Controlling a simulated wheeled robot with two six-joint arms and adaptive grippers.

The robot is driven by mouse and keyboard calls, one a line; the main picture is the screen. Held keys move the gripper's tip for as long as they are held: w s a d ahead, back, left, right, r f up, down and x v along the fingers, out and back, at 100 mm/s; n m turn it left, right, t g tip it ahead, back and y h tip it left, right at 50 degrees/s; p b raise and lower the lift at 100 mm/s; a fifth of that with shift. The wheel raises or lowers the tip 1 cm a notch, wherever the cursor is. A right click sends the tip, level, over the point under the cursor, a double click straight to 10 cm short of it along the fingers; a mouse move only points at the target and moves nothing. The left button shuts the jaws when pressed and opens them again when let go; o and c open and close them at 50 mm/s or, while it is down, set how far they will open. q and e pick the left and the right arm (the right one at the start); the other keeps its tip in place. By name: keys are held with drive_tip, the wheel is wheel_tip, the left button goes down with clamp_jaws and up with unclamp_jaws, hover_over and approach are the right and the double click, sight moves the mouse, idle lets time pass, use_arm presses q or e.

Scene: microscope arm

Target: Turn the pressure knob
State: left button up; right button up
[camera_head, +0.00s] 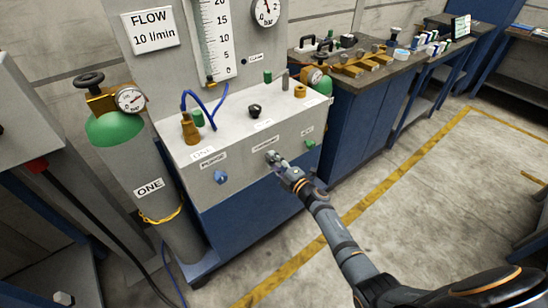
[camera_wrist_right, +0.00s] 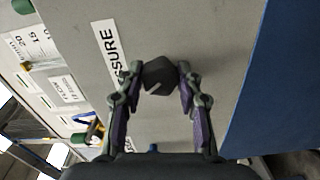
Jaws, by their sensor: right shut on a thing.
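The dark pressure knob (camera_wrist_right: 160,75) sits on the grey front panel, beside a label (camera_wrist_right: 108,52) whose visible letters read "SSURE". My right gripper (camera_wrist_right: 158,82) has its two fingers on either side of the knob and is shut on it. In the head view my right gripper (camera_head: 274,160) reaches the panel front below the middle label (camera_head: 265,144), and it hides most of the knob. My left gripper is not in view.
A blue knob (camera_head: 221,177) sits left under the "PURGE" label, and a green knob (camera_head: 310,144) sits right. A gas cylinder (camera_head: 152,188) stands left of the panel. A workbench (camera_head: 365,75) with fittings stands behind right. The floor at right is clear.

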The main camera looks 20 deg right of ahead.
drive_tip(key=shift+m+p, duration=1.1)
drive_tip(key=shift+m, duration=0.9)
drive_tip(key=shift+f, duration=0.1)
drive_tip(key=o, duration=1.2)
